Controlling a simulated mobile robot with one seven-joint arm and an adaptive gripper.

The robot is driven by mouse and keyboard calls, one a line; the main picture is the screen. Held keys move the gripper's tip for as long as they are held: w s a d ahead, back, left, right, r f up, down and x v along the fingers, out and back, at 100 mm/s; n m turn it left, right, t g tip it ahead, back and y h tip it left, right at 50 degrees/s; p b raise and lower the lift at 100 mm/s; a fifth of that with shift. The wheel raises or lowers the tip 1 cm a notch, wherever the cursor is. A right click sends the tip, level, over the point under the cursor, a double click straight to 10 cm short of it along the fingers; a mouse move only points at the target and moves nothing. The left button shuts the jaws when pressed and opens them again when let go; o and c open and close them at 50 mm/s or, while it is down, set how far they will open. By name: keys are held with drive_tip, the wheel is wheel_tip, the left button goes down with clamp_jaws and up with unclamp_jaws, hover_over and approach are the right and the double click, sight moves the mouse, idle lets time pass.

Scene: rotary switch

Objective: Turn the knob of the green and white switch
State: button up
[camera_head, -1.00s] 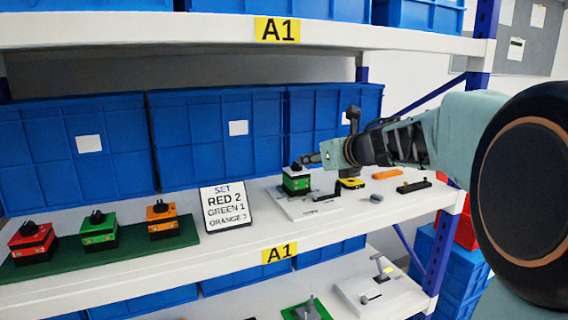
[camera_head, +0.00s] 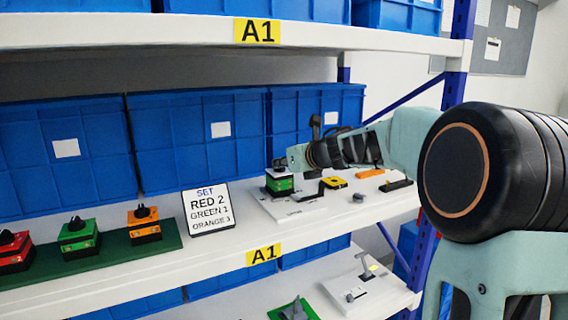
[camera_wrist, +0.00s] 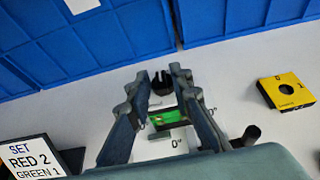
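A switch with a green-and-white band and a black body (camera_head: 279,184) stands on a white plate (camera_head: 309,207) on the middle shelf. In the wrist view its black knob (camera_wrist: 162,84) and green face (camera_wrist: 167,117) show between my fingers. My gripper (camera_wrist: 160,72) is open, with one finger on each side of the knob and small gaps; whether either touches it I cannot tell. In the head view my gripper (camera_head: 283,162) reaches in from the right at knob height and partly hides the knob.
A green board (camera_head: 171,238) with red, green and orange switches lies at left. A sign (camera_head: 208,210) stands between it and the plate. A yellow block (camera_head: 335,182) sits right of the switch. Blue bins (camera_head: 200,137) line the back; the upper shelf (camera_head: 160,30) hangs above.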

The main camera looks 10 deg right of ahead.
sight(271, 172)
clamp_jaws()
